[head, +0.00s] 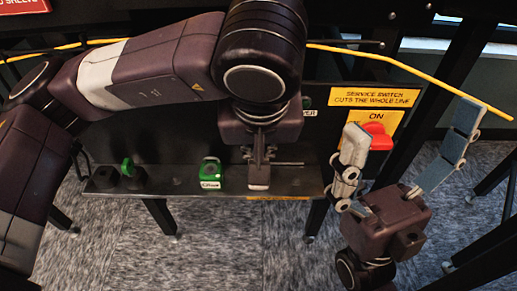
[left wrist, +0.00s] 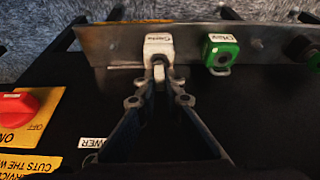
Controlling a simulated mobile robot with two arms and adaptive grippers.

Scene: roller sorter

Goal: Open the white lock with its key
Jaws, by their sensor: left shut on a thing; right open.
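The white lock (left wrist: 158,47), with a dark-lettered label, stands at the metal shelf's edge in the left wrist view. In the head view the lock (head: 259,184) is directly below my left gripper (head: 258,160). In the left wrist view my left gripper (left wrist: 159,82) is shut on a narrow white piece, which looks like the key (left wrist: 159,74). The piece is right against the lock; whether it sits in the keyhole is hidden by the fingertips. My right gripper (head: 408,148) is open and empty at the right, its fingers wide apart near the red switch.
A labelled green lock (head: 210,174) is left of the white one on the shelf (head: 290,184). Another green item (head: 127,166) stands farther left with dark pieces. The red service switch (head: 377,137) is on a yellow plate. A yellow cable (head: 400,66) runs across the top.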

